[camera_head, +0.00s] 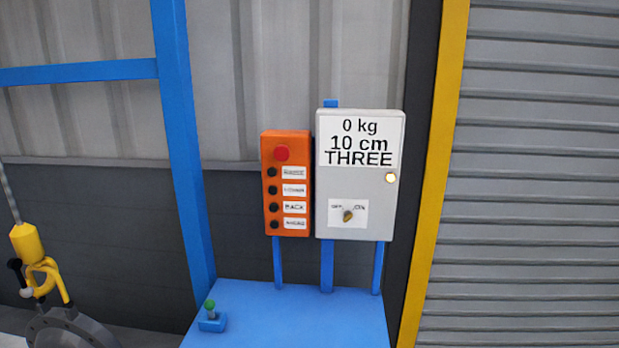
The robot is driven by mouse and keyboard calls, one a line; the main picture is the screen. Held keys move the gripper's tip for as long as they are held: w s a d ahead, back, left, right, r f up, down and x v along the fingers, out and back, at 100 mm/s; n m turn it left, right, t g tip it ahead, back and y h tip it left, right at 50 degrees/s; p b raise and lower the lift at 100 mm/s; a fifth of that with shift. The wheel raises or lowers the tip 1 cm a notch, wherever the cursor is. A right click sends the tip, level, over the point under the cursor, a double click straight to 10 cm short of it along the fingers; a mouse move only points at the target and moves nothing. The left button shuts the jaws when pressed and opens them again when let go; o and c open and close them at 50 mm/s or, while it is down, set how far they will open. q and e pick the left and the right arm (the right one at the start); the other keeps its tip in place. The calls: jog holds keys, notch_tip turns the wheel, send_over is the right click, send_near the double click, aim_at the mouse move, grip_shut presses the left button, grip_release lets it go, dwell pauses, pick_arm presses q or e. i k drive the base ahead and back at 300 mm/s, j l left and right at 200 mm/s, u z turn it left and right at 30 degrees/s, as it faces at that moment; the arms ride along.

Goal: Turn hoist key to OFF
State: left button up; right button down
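The hoist key (347,215) is a small brass-coloured knob low on the front of the grey control box (327,190). It sits on a white label with OFF at its left and ON at its right. The key looks tilted with its upper end toward ON, but it is small and its exact angle is hard to tell. Neither of my grippers is in view, and nothing touches the key.
An orange button box (287,132) with a red button (282,153) stands left of the grey box. A round lamp (391,178) looks lit. A yellow hook (42,270) hangs left.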

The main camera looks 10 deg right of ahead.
aim_at(348, 215)
jog(key=l+z, duration=0.25)
jog(key=z, duration=0.2)
jog(key=l+z, duration=0.3)
jog(key=z, duration=0.15)
jog(key=l+z, duration=0.25)
jog(key=z, duration=0.2)
